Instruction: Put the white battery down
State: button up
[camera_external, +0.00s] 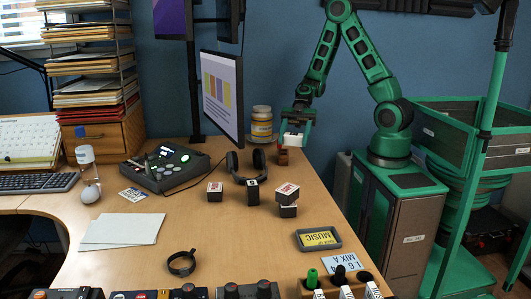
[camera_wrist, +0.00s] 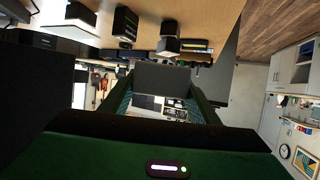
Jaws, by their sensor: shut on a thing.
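The white battery (camera_external: 292,140) is at the right edge of the desk in the external view, held between the fingers of my gripper (camera_external: 294,133). My gripper points down and is shut on it. A small brown block (camera_external: 283,157) shows just below the battery; I cannot tell whether they touch. In the wrist view my gripper (camera_wrist: 163,95) has a shaded grey block face between its green fingers, which appears to be the battery (camera_wrist: 162,76). The battery's underside is hidden.
The desk (camera_external: 215,228) has free room at its middle. Headphones (camera_external: 259,165), small dark boxes with labels (camera_external: 287,194), a monitor (camera_external: 221,95) and a jar (camera_external: 262,118) stand nearby. A sign tray (camera_external: 318,239) lies nearer. The desk's right edge is close to my gripper.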

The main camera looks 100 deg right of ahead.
notch_tip(320, 180, down, 14)
jog(key=shift+f, duration=0.15)
dwell(0.7)
jog(key=o, duration=1.2)
jog(key=shift+f, duration=0.1)
